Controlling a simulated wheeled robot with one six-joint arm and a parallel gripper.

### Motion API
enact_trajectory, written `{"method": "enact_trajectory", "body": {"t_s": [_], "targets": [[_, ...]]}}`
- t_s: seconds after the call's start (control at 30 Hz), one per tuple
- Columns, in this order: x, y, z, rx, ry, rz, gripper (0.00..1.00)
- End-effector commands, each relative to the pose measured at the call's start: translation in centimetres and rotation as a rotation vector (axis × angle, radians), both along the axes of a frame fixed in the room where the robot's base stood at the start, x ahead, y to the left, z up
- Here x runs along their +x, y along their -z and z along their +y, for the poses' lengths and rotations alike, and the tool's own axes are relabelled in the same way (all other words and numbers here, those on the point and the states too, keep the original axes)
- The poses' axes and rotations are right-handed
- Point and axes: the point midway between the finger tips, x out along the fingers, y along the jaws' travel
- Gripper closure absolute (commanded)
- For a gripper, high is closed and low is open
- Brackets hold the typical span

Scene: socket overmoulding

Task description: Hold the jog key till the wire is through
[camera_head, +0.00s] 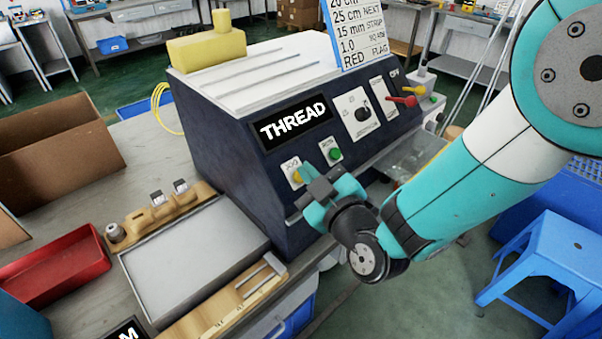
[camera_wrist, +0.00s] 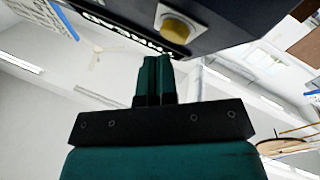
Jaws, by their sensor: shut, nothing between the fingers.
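The jog key is a yellow button (camera_head: 297,177) on a white plate at the lower left of the dark machine's (camera_head: 230,160) front. It also shows in the wrist view as a yellow button (camera_wrist: 175,30) on a pale square. My gripper (camera_head: 307,172) is shut and empty, close in front of the jog key. In the wrist view its fingertips (camera_wrist: 154,60) lie just below and left of the button, with a small gap in the picture. The machine's display (camera_head: 292,122) reads THREAD. A yellow wire coil (camera_head: 160,108) hangs at the machine's left side.
A green button (camera_head: 335,153), a black dial (camera_head: 362,113) and a red lever (camera_head: 404,101) sit right of the jog key. A grey tray (camera_head: 195,262), a red bin (camera_head: 55,268) and a cardboard box (camera_head: 60,150) are on the left. A blue stool (camera_head: 548,250) stands right.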

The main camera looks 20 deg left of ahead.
Motion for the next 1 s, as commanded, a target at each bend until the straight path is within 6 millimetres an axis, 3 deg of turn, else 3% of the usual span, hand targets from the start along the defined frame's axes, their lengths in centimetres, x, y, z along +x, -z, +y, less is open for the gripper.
{"method": "enact_trajectory", "body": {"t_s": [1.0], "targets": [[0.25, 0.58, 0.69, 0.000, 0.000, 0.000, 1.00]]}}
